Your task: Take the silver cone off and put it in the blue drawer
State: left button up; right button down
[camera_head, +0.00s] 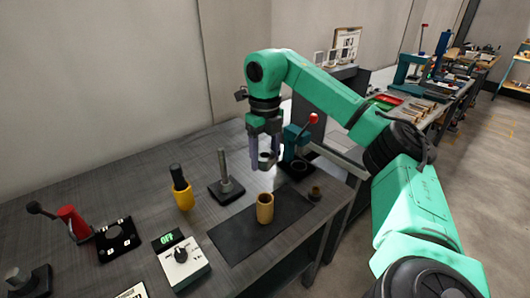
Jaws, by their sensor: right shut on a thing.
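My right gripper (267,162) points down above the workbench, its two grey fingers shut on a small silver-grey piece (266,157). It looks like the silver cone, but the fingers cover part of it and its exact shape is too small to tell. The gripper is above and behind a tan hollow cylinder (265,210), which stands upright on a dark mat, apart from the held piece. I cannot make out a blue drawer in this view. My left gripper is out of view.
A teal press (293,142) with a red knob stands close to the right gripper. A metal post (225,172), a yellow holder (183,196) and a control box (184,263) reading OFF stand on the bench (120,190).

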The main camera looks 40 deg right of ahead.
notch_tip(320, 180, down, 9)
jog(key=b, duration=0.4)
jog(key=shift+r+b, duration=0.2)
jog(key=shift+b, duration=0.2)
